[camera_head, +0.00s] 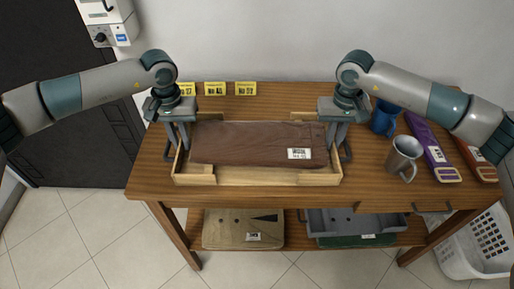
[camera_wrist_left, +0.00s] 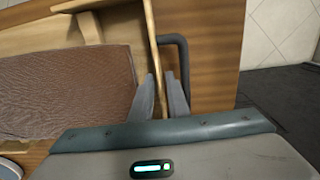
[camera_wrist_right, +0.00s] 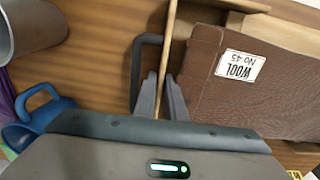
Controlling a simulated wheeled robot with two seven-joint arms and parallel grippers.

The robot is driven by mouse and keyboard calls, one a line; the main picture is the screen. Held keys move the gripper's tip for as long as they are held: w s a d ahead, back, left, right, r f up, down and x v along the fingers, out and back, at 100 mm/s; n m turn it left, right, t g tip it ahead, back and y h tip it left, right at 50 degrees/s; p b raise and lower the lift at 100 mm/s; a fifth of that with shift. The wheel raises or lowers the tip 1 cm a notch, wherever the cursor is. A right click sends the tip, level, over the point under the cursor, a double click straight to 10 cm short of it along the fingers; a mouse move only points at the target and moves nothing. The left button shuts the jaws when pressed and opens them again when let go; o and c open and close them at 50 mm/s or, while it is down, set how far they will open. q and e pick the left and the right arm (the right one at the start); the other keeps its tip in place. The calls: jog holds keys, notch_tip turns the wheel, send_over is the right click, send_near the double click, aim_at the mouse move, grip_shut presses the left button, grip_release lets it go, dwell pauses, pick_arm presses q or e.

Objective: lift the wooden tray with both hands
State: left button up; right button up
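The wooden tray (camera_head: 258,180) is a shallow, light wood frame and looks level on the table. It holds a flat brown piece (camera_head: 250,140) with a white label reading "WOOL No 45". A dark bar handle sits on each end, in the left wrist view (camera_wrist_left: 184,62) and the right wrist view (camera_wrist_right: 135,72). My left gripper (camera_head: 178,142) points down with its fingers closed on either side of the tray's left end wall (camera_wrist_left: 153,40). My right gripper (camera_head: 337,142) does the same on the right end wall (camera_wrist_right: 168,40). Any finger gap is too small to see clearly.
Yellow number cards (camera_head: 215,88) stand behind. Boards and a grey tray lie on the lower shelf (camera_head: 295,240). A white basket (camera_head: 475,245) is at far right.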

pick_arm(q)
jog(key=shift+c, duration=0.4)
pick_arm(e)
jog(key=shift+c, duration=0.3)
pick_arm(q)
grip_shut()
pick_arm(e)
grip_shut()
pick_arm(q)
jog(key=shift+r, duration=0.15)
pick_arm(e)
jog(key=shift+w+r, duration=0.1)
jog(key=shift+r, duration=0.1)
dwell(0.4)
